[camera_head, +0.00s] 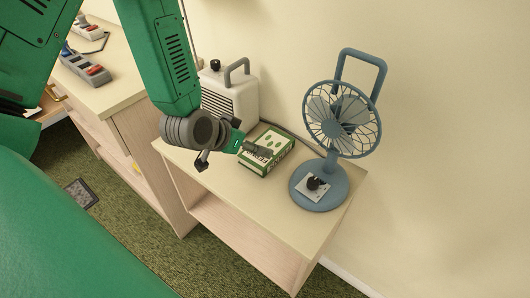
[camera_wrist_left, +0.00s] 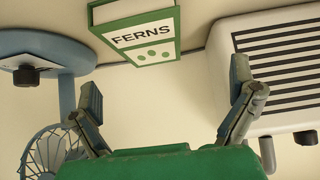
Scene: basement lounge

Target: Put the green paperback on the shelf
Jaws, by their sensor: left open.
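The green paperback (camera_head: 280,149), marked FERNS, lies on top of the small pale wooden side table (camera_head: 222,180), between the heater and the fan. It also shows at the top of the left wrist view (camera_wrist_left: 150,38). My left gripper (camera_head: 230,155) is open and empty beside the book's near-left side, partly overlapping it in the head view. In the left wrist view its two spread fingers (camera_wrist_left: 166,92) show with the book beyond them, not between them. An open shelf space (camera_head: 238,228) shows under the tabletop. My right gripper is not in view.
A blue desk fan (camera_head: 331,160) stands right of the book. A white heater (camera_head: 238,98) with a handle stands behind it on the left. A longer cabinet (camera_head: 110,85) holding small devices is at the left. The wall is close behind the table.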

